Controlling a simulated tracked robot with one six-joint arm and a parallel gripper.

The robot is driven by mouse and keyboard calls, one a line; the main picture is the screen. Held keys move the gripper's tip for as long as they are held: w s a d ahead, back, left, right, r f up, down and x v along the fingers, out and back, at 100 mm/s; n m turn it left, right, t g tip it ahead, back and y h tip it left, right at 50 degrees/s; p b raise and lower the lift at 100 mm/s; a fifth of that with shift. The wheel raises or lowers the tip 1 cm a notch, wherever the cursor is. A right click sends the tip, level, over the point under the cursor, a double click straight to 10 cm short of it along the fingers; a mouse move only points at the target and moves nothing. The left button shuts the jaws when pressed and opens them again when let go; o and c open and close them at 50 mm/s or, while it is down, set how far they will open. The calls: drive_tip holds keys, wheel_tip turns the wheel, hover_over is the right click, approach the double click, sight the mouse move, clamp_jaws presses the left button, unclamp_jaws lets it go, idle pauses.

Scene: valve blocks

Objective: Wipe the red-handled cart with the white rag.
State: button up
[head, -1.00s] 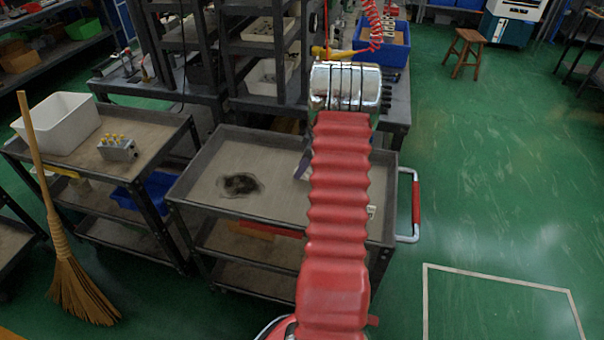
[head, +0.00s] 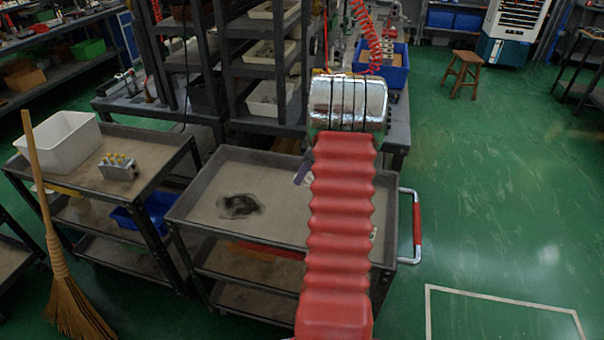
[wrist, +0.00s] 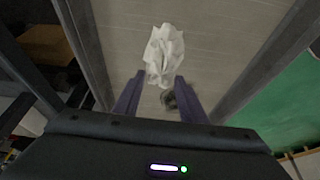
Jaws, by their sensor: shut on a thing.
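The cart (head: 210,208) with the red handle (head: 417,223) stands in the middle of the head view. Its grey top tray carries a dark smudge (head: 240,206). In the wrist view, my gripper (wrist: 160,80) is shut on the crumpled white rag (wrist: 164,50), which sticks out beyond the purple fingertips. The rag is over the cart's top; I cannot tell whether it touches. In the head view my red arm hides the rag and most of the gripper.
A second cart (head: 150,150) at left holds a white bin (head: 62,143) and a small metal block with yellow tops (head: 118,168). A broom (head: 62,270) stands before it. Shelving and a workbench are behind. Green floor at right is open, with a wooden stool (head: 463,72) farther back.

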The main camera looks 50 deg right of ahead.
drive_tip(key=o, duration=0.5)
drive_tip(key=c, duration=0.3)
drive_tip(key=w+a+m, duration=0.1)
drive_tip(key=w+a, duration=0.7)
drive_tip(key=a, duration=0.5)
drive_tip(key=w+a+r+m, duration=0.1)
drive_tip(key=a, duration=1.1)
drive_tip(key=w+a+r+m+h, duration=0.1)
drive_tip(key=w+a, duration=0.1)
drive_tip(key=a, duration=1)
drive_tip(key=w+a+r+m, duration=0.1)
drive_tip(key=a, duration=1.1)
drive_tip(key=shift+w+a+r+h, duration=0.15)
drive_tip(key=shift+a+r+h, duration=0.1)
drive_tip(key=shift+r+h, duration=0.15)
